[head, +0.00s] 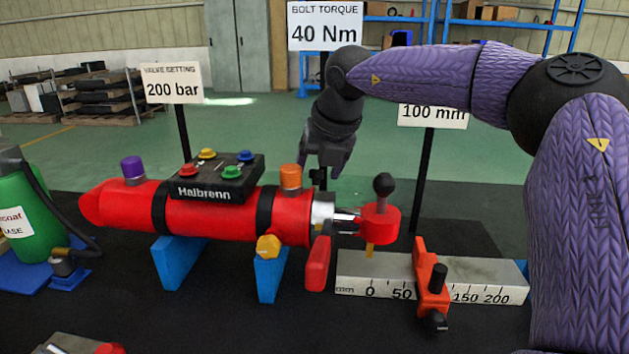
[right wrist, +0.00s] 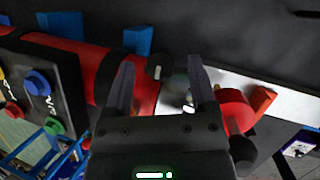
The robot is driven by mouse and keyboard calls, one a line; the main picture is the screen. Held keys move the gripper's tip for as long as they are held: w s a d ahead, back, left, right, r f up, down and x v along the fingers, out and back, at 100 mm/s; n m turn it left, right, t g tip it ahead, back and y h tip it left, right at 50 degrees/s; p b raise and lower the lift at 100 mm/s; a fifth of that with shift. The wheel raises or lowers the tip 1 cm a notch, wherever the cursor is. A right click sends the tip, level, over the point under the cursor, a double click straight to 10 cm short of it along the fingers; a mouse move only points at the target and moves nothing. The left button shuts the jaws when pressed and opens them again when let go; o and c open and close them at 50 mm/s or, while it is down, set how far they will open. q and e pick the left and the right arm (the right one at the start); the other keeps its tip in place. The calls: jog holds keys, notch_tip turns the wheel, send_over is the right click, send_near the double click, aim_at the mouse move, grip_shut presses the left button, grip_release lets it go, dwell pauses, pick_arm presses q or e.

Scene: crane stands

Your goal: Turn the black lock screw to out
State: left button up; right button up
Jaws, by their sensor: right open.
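The red cylinder (head: 225,215) lies across blue supports. A small black screw head (head: 320,177) stands near its right end, beside the orange cap (head: 290,177). In the right wrist view the black screw head (right wrist: 160,66) lies between my fingers and looks many-sided. My right gripper (head: 326,160) points down just above it; in the right wrist view its two fingers (right wrist: 160,72) are spread, one on each side, with gaps. Another black knob (head: 438,277) sits on the orange slider (head: 425,285) of the scale. My left gripper is out of view.
A red rod end with a black ball knob (head: 383,185) is close right of my gripper. The grey scale bar (head: 480,280) lies in front. Sign posts stand behind the cylinder. A green bottle (head: 25,225) stands at far left.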

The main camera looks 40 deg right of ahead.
jog(key=shift+w+f, duration=0.15)
jog(key=shift+f, duration=0.2)
jog(key=shift+c, duration=1.4)
grip_shut()
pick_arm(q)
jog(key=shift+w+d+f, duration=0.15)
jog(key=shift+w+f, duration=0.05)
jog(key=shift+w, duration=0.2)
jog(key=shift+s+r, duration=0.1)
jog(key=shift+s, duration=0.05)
pick_arm(e)
jog(key=shift+r, duration=0.1)
